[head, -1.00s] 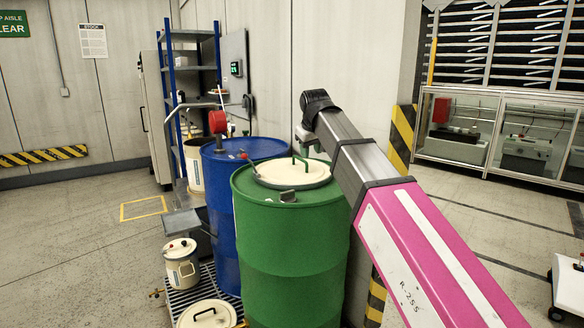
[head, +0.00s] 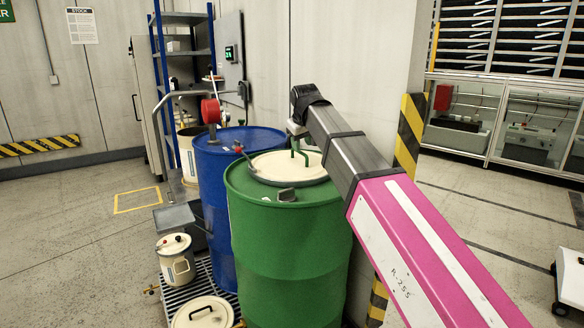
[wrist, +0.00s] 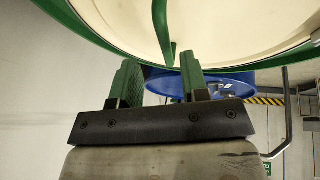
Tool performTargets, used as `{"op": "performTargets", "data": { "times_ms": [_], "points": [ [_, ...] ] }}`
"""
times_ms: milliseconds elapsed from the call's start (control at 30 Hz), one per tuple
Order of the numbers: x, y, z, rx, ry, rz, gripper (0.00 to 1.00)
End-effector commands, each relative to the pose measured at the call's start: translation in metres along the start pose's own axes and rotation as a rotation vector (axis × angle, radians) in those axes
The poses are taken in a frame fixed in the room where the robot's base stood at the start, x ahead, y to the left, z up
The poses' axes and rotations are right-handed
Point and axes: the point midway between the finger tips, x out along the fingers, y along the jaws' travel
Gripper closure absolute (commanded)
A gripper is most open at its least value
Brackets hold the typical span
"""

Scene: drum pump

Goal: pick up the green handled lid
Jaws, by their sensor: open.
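The lid is a round cream disc (head: 279,168) with an upright green handle (head: 299,148), lying on top of the green drum (head: 285,240). In the wrist view the cream lid (wrist: 225,20) fills the top, and part of its green handle (wrist: 164,32) lines up with the gap between my fingers. My gripper (wrist: 159,66) is open, with green-faced fingers and nothing between them. In the head view my gripper (head: 296,130) is above the lid by the handle, partly hidden by my arm. The remaining distance to the handle is unclear.
A blue drum (head: 215,190) with a red fitting (head: 211,111) stands behind left. A black-handled lid (head: 203,314) and a small cream pot (head: 176,258) sit low on the left. A striped wall corner (head: 408,135) is close on the right.

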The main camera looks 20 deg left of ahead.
Motion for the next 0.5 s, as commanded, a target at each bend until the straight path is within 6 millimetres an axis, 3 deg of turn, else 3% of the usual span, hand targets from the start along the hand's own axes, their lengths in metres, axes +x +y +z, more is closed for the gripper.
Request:
{"op": "performTargets", "data": {
  "times_ms": [500],
  "points": [
    [0.050,-0.007,-0.004,0.001,0.000,0.000,0.59]
  ]
}}
